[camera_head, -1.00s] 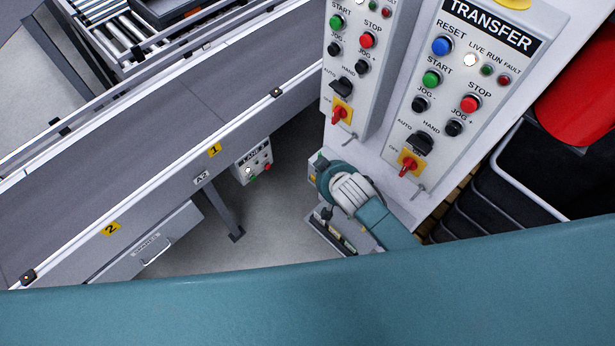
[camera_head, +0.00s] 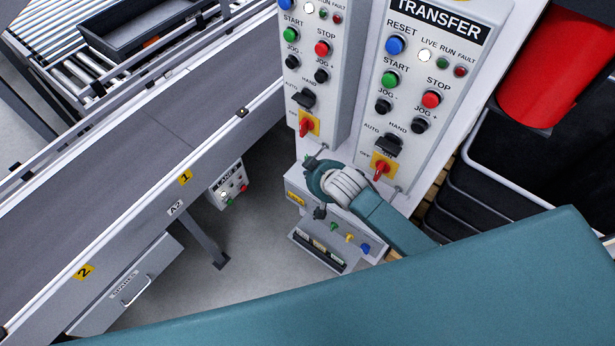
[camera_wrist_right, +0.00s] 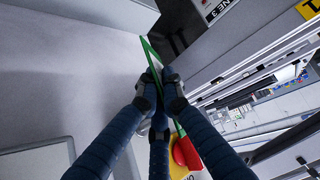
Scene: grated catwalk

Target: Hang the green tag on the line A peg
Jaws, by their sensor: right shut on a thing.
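The green tag (camera_wrist_right: 151,56) shows in the right wrist view as a thin green-edged piece, seen nearly edge-on, between the fingers of my right gripper (camera_wrist_right: 159,92). The gripper is shut on it. In the head view my right gripper (camera_head: 315,187) is at the lower front of the control panels, mostly hidden by its own wrist; the tag cannot be made out there. A small peg or hook (camera_head: 400,188) sticks out below the TRANSFER panel. The title of the panel to its left (camera_head: 325,75) is cut off, so I cannot tell which peg is line A. My left gripper is not in view.
A conveyor (camera_head: 140,170) runs at left; a red cylinder (camera_head: 550,75) stands at right.

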